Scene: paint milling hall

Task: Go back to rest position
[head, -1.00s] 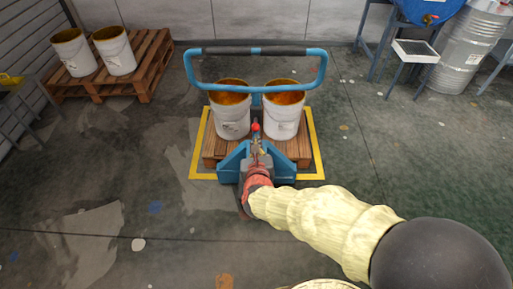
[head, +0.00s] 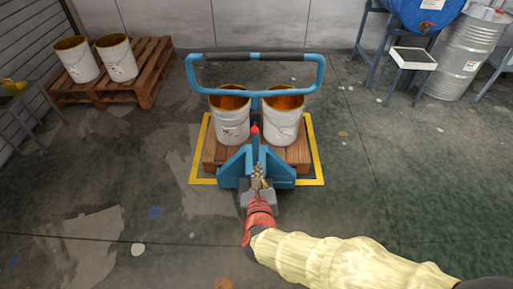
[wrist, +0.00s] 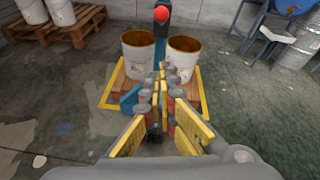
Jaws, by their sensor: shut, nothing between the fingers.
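My gripper (head: 258,174) is shut and empty, low in front of the blue pallet jack (head: 231,168). In the wrist view my gripper (wrist: 160,88) shows its yellow-padded fingers together at the tips. The jack's red knob (head: 254,129) is just beyond the fingertips in the head view, and it also shows at the top of the wrist view (wrist: 161,14). I cannot tell whether the fingers touch the jack. Two white buckets (head: 229,121) (head: 283,124) with orange-brown insides stand on a wooden pallet (head: 298,154) over the jack.
A yellow floor frame (head: 318,151) surrounds the loaded pallet. Another wooden pallet (head: 147,88) with two white buckets is at the back left. A blue drum (head: 421,12) on a stand and a grey metal drum (head: 461,58) are at the back right. Floor on both sides is open.

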